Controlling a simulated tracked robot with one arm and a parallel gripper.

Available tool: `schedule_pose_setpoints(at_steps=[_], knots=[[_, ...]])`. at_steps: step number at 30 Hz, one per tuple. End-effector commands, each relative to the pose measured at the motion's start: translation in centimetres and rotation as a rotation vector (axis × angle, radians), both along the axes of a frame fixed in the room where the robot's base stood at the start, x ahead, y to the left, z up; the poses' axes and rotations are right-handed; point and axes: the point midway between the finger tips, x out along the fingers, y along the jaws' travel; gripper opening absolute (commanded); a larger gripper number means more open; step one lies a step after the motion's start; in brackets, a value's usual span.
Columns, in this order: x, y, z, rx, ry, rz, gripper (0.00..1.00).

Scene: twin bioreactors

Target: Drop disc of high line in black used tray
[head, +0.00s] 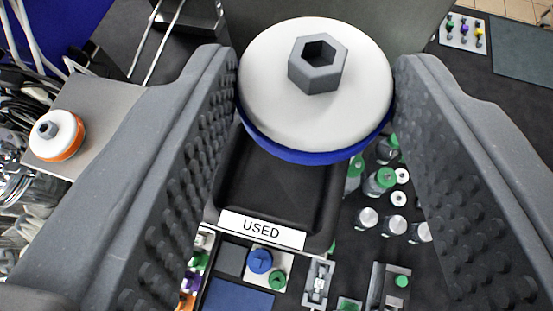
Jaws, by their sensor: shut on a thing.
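My gripper (316,95) is shut on a white disc (265,85) with a blue rim and a grey hexagonal socket on top. The disc is held between the two ridged grey fingers, near their tips. The black used tray (270,190) lies below and behind the disc in the picture, with a white "USED" label on its near edge. The disc covers the tray's far part. The visible floor of the tray is empty. The disc appears to be above the tray, but its exact height is hard to tell.
A second white disc with an orange rim (56,135) sits on a grey surface at left. Several green-capped bottles (380,181) stand right of the tray. A case with blue and green caps (240,285) lies in front. Cables and glassware crowd the left edge.

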Motion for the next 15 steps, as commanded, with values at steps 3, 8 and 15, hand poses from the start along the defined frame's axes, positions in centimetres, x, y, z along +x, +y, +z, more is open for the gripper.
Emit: schedule_pose_setpoints(at_steps=[3,8,15], knots=[[-0.1,-0.2,-1.5,0.001,0.001,-0.004,0.22],[-0.1,-0.4,-3.2,0.000,-0.002,-0.007,0.22],[-0.1,-0.4,-4.9,0.000,0.002,-0.007,0.22]])
